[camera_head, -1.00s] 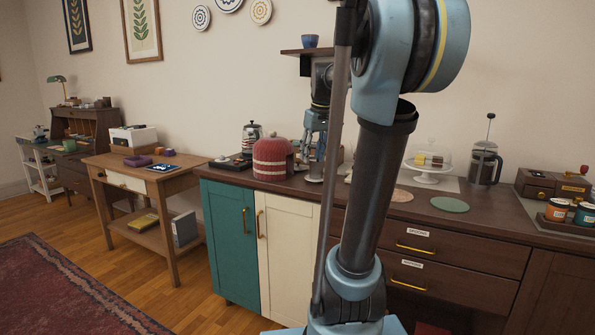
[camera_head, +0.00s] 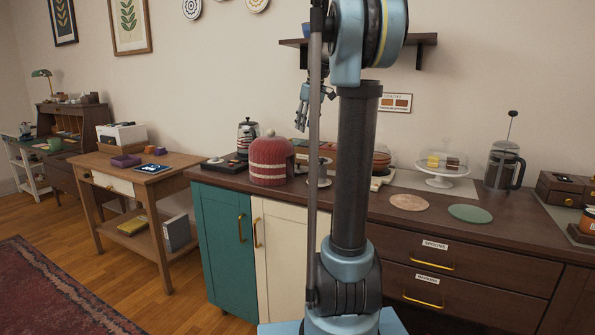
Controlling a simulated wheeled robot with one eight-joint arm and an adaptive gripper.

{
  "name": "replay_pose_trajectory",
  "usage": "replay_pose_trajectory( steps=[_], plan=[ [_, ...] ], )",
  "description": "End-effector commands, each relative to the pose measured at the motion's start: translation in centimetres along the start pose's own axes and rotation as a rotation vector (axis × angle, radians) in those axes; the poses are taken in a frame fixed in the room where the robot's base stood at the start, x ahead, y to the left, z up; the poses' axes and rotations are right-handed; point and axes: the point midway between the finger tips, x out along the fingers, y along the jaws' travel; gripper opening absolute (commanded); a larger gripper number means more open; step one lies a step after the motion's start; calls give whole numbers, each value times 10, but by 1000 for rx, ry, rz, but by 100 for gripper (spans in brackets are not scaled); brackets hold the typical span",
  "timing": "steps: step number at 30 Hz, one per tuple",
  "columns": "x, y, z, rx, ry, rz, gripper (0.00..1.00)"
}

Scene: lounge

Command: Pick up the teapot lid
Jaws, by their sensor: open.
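I cannot pick out the teapot lid for certain. A small round pale piece (camera_head: 324,182) on the counter, partly hidden by my arm's thin rod, may be the lid; I cannot tell. A red knitted cosy with a white band (camera_head: 270,160) stands just left of it; anything under it is hidden. A metal pot with a dark handle (camera_head: 247,134) stands behind the cosy to the left. My gripper (camera_head: 301,122) is open, pointing down, above the counter and behind the rod. It appears empty and apart from everything.
The brown counter (camera_head: 400,190) holds a glass-domed cake stand (camera_head: 441,166), a French press (camera_head: 503,164), and pink (camera_head: 409,202) and green (camera_head: 470,213) round mats. A dark wall shelf (camera_head: 420,39) hangs above. A wooden side table (camera_head: 180,160) stands to the left.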

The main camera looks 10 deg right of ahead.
Motion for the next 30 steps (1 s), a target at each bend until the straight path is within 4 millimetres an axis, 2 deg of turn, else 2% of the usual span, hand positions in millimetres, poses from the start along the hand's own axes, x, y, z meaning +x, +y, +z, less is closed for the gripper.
replay_pose_trajectory(
  steps=[18, 26, 30],
  plan=[
    [101, 3, 2, 3, 0, 1, 42],
    [118, 3, 2, 4, 0, 2, 42],
    [133, 2, 3, 3, 0, 2, 42]
  ],
)
